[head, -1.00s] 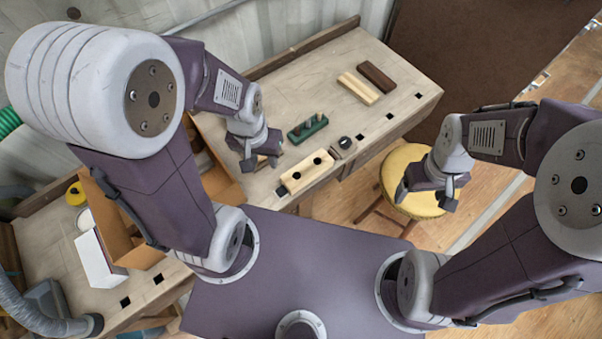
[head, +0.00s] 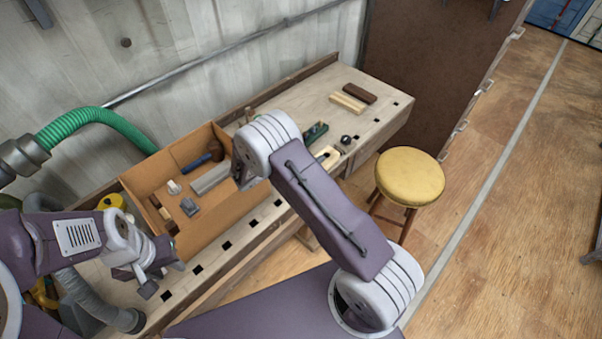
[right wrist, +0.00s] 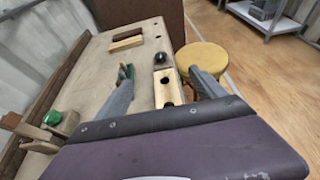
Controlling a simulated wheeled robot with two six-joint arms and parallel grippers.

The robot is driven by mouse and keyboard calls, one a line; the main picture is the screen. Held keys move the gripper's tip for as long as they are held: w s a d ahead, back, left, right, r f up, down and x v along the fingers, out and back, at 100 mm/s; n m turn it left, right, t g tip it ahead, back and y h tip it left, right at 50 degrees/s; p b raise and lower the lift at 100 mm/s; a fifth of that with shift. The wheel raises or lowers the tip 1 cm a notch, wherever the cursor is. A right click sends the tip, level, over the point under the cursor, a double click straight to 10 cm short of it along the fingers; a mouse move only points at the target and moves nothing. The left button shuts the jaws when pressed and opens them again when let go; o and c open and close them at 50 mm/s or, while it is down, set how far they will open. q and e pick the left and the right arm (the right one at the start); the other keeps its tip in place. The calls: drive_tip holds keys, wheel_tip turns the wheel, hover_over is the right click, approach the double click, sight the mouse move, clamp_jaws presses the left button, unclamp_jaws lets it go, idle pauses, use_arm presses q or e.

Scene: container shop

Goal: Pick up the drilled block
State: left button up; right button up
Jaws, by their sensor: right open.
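The drilled block is pale wood with dark holes. In the right wrist view the drilled block (right wrist: 168,92) lies on the workbench, between and beyond the two fingers of my right gripper (right wrist: 160,75), which is open and empty. In the head view only one end of the drilled block (head: 329,154) shows; my right arm covers the rest and my right gripper. My left gripper (head: 164,278) appears open and empty at the lower left, in front of the workbench, far from the block.
Pale and dark wood bars (head: 348,103) (head: 359,93) lie farther along the workbench (head: 385,118). A cardboard box (head: 152,172) holds tools. A yellow stool (head: 410,178) stands beside the bench.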

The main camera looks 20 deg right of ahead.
drive_tip(key=shift+w+d+f, duration=0.25)
drive_tip(key=shift+f, duration=0.15)
drive_tip(key=shift+d+f, duration=0.2)
drive_tip(key=shift+f, duration=0.1)
drive_tip(key=f, duration=0.3)
drive_tip(key=a+f, duration=0.1)
drive_tip(key=f, duration=0.1)
drive_tip(key=shift+s, duration=0.4)
drive_tip(key=shift+w+d+f, duration=0.2)
drive_tip(key=shift+d+f, duration=0.05)
drive_tip(key=shift+f, duration=0.35)
drive_tip(key=shift+w+d+f, duration=0.15)
drive_tip(key=shift+d+f, duration=0.1)
drive_tip(key=shift+f, duration=0.35)
drive_tip(key=shift+w+d+f, duration=0.15)
drive_tip(key=shift+d, duration=0.5)
drive_tip(key=x, duration=0.5)
drive_tip(key=shift+w+d+f+p, duration=0.15)
drive_tip(key=shift+w+f+p, duration=0.1)
drive_tip(key=shift+p, duration=0.15)
drive_tip(key=shift+s+r, duration=0.1)
drive_tip(key=shift+r, duration=0.05)
drive_tip(key=shift+c, duration=1.2)
clamp_jaws()
